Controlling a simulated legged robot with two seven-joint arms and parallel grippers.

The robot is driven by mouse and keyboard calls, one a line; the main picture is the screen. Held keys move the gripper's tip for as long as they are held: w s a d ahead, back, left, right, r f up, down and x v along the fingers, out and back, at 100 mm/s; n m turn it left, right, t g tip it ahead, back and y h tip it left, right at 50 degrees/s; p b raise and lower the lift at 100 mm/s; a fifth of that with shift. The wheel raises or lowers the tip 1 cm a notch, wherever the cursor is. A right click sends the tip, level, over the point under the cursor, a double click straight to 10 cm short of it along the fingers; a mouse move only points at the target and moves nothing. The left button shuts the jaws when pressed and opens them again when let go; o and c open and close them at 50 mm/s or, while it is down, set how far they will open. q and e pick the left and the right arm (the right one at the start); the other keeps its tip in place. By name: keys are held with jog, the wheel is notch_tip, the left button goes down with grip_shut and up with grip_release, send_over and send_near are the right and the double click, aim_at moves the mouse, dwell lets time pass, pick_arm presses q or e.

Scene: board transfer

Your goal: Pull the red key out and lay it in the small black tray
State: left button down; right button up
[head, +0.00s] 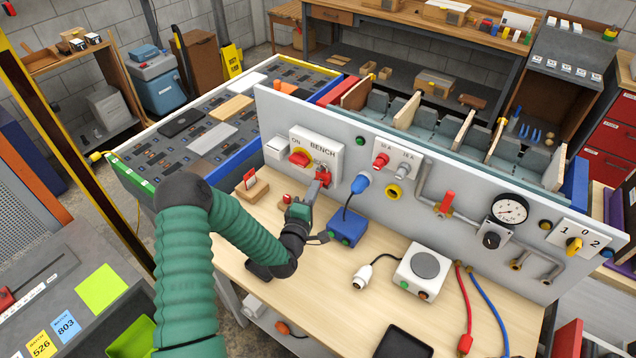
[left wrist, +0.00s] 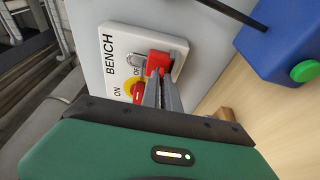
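The red key (head: 323,180) is at the lower right of the white BENCH switch panel (head: 311,145) on the grey upright board. It also shows in the left wrist view (left wrist: 159,60), at the tips of the fingers. My left gripper (head: 318,186) reaches up to it from the front. Its two fingers (left wrist: 161,78) are close together with red between their tips, so it looks shut on the key, which is still at the panel. A small black tray (head: 404,342) lies on the wooden bench top at the bottom of the head view. My right gripper is out of view.
A red and yellow rotary switch (head: 300,157) sits left of the key. A blue box (head: 346,228) with a cable stands to the right. A white hotplate (head: 421,273) and red and blue leads lie further right.

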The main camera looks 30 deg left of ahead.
pick_arm(q)
jog(key=shift+a+v, duration=0.25)
jog(key=shift+v, duration=0.85)
jog(key=shift+s, duration=0.15)
jog(key=shift+s+a+p, duration=0.2)
jog(key=shift+s+p, duration=0.1)
jog(key=shift+s, duration=1.9)
